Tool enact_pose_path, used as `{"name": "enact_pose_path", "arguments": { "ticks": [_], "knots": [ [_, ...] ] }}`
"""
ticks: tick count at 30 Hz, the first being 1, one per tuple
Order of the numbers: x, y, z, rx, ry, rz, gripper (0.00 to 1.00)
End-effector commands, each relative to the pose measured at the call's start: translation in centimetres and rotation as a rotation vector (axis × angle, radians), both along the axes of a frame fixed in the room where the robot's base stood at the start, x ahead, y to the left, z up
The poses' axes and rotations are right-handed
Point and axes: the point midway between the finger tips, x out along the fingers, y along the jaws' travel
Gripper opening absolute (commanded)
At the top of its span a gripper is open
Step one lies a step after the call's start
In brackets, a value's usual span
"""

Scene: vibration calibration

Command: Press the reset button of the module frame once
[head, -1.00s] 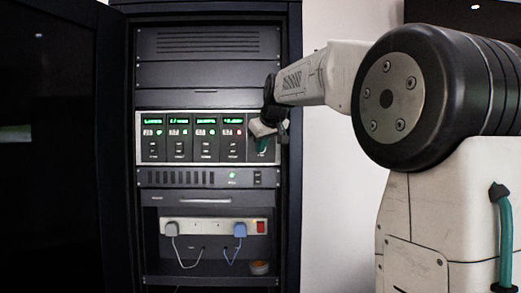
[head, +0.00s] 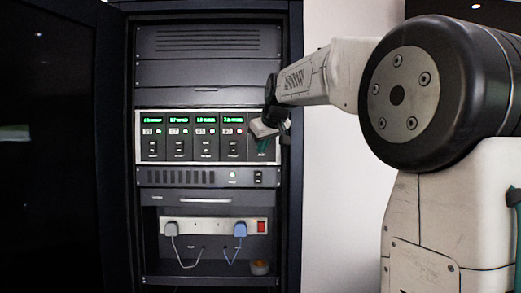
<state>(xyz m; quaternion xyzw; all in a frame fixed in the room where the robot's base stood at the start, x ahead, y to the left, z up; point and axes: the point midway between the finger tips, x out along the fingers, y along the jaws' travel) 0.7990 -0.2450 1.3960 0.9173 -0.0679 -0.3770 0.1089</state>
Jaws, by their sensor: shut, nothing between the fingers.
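The module frame (head: 191,163) is a silver-edged unit across the rack, with several dark modules, green displays and small buttons. My gripper (head: 262,134) is shut and empty at the frame's right end. It covers part of the rightmost panel, where no reset button can be made out. A teal part shows just below the gripper, in front of that panel. I cannot tell whether the fingertips touch the panel.
The open rack door (head: 50,150) stands at the left. Below the frame are a vented unit (head: 183,178) with a green light, a power strip (head: 205,226) with two plugs, and a shelf (head: 200,271) holding a small round item (head: 259,267).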

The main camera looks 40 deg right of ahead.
Motion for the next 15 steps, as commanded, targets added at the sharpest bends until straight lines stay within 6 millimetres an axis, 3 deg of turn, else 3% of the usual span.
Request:
{"name": "enact_pose_path", "arguments": {
  "ticks": [8, 15],
  "knots": [
    [-0.4, -0.2, -0.3, 0.004, 0.009, -0.008, 0.00],
    [-2.1, 1.2, -0.1, 0.002, 0.007, -0.005, 0.00]
  ]
}}
